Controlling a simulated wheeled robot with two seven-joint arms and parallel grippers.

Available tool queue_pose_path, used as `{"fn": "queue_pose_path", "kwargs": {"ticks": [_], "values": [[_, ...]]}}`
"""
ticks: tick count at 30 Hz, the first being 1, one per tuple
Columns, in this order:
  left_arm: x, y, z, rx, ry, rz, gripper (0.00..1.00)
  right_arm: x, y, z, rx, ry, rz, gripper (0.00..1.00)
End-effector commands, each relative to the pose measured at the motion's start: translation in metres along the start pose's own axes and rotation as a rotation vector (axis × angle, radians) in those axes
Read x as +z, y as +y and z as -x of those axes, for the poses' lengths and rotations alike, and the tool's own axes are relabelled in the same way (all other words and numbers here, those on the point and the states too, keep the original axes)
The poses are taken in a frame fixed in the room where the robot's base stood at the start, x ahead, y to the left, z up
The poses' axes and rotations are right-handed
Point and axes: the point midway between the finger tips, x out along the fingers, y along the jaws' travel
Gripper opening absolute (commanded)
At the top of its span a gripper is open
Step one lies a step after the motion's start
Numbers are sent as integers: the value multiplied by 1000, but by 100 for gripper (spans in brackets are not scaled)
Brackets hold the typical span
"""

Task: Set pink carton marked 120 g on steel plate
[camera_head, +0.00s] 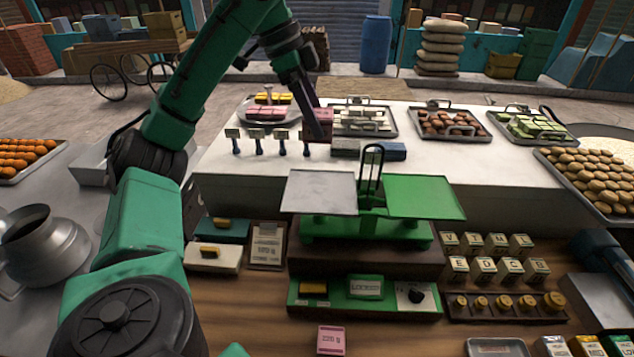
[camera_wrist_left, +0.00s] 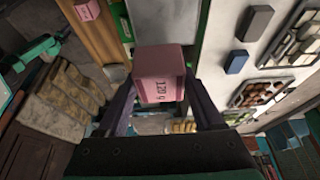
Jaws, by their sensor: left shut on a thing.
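My left gripper (camera_head: 317,128) is shut on a pink carton (camera_head: 318,117), held above the far white counter, beyond the scale. In the left wrist view the carton (camera_wrist_left: 162,75) sits between the two dark fingers and its face reads 120 g. The steel plate (camera_head: 318,194) is the bare left pan of the green balance scale. The right pan is a green plate (camera_head: 424,197), also bare. My right gripper is not seen.
Another pink carton (camera_head: 331,340) lies at the near edge of the wooden bench. An upright dark frame (camera_head: 371,170) stands between the pans. Small blue-stemmed tags (camera_head: 257,142) and a blue-grey block (camera_head: 383,151) stand behind the scale. Trays of sweets (camera_head: 449,123) line the counter.

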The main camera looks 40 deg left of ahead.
Motion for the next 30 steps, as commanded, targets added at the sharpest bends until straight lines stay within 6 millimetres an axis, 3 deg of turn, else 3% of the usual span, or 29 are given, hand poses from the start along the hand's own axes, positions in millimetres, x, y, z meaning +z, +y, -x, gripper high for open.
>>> {"fn": "queue_pose_path", "kwargs": {"ticks": [1,7,11,17,27,28,30], "values": [[13,0,-34,5,-2,0,7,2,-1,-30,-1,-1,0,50],[36,0,-90,4,-2,0,7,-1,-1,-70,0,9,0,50],[42,0,-100,-1,-2,2,7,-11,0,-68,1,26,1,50],[55,0,-132,0,-4,2,7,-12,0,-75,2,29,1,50],[56,0,-137,0,0,0,7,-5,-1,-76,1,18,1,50],[55,0,-136,0,0,0,76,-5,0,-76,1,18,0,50],[55,0,-136,0,0,0,98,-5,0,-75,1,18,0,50]]}}
